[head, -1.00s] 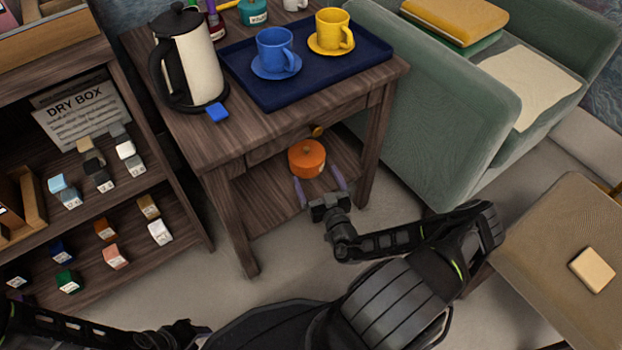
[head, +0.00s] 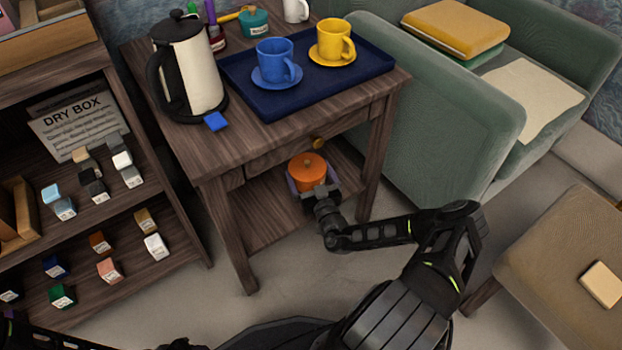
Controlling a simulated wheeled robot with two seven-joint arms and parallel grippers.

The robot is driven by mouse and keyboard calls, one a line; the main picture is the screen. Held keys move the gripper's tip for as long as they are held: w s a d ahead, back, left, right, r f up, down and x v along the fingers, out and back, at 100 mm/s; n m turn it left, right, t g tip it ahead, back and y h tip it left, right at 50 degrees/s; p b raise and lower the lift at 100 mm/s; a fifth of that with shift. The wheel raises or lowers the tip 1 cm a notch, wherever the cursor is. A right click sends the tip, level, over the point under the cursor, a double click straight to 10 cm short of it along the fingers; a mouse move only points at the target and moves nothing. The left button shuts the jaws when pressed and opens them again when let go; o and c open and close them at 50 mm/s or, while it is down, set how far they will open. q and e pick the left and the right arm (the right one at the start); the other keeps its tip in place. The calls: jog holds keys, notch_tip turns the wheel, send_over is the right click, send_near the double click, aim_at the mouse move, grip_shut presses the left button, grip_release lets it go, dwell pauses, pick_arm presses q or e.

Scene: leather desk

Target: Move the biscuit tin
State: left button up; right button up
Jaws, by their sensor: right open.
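The biscuit tin appears to be the round orange lidded tin (head: 308,168) with a small knob, on the lower shelf (head: 262,214) of the wooden side table. My right gripper (head: 312,184) is at the tin's near side, with its purple fingers open on the left and right of it. The gripper body hides the tin's lower front, and I cannot tell whether the fingers touch it. My left arm shows only in part at the bottom left, and its gripper fingers are not visible.
The table top (head: 190,140) and its drawer knob (head: 319,143) are above the tin. Table legs stand on both sides. A blue tray (head: 300,103) with two cups and a kettle (head: 187,70) stand on top. A green sofa (head: 440,110) is right, a block shelf (head: 120,205) left.

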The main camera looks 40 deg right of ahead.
jog(key=c, duration=1.1)
jog(key=shift+c, duration=0.2)
pick_arm(q)
jog(key=shift+d, duration=0.15)
pick_arm(e)
jog(key=shift+s+d, duration=0.1)
